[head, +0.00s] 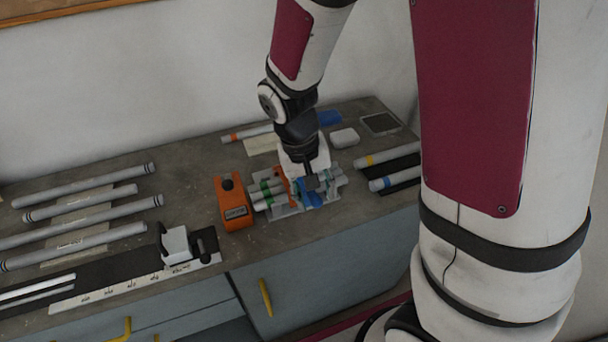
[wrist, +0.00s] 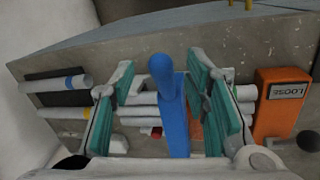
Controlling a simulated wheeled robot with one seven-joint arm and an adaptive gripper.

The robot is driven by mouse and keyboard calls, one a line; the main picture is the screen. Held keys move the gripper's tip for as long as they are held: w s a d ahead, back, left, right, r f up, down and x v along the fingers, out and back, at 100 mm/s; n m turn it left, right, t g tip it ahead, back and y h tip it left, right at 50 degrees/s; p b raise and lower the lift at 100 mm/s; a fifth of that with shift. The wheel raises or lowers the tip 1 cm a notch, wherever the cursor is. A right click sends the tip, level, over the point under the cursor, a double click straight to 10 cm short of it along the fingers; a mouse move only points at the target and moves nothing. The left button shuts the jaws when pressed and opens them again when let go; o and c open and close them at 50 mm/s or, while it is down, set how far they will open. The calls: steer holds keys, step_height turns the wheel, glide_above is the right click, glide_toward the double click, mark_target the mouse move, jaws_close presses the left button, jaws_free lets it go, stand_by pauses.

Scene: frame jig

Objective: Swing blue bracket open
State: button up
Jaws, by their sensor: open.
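The blue bracket (wrist: 172,112) stands upright in the middle of the wrist view, a long blue piece with a rounded top end. It also shows in the head view (head: 312,194), partly covered by my gripper. My gripper (wrist: 163,100) is open, with its teal-padded fingers on either side of the bracket. Gaps show between the pads and the bracket. In the head view my gripper (head: 311,180) is right over the frame jig (head: 290,208). Grey tubes (head: 264,197) with green bands lie at the jig's left. The lower end of the bracket is hidden.
An orange box (head: 234,203) marked LOOSE stands just left of the jig. Banded tubes (head: 386,155) lie on black mats to the right. More tubes (head: 83,196) and a cutting rail (head: 138,278) are at left. A white box (head: 345,138) sits behind.

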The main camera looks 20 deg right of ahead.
steer(key=shift+d+f, duration=0.2)
steer(key=shift+f, duration=0.9)
jaws_close()
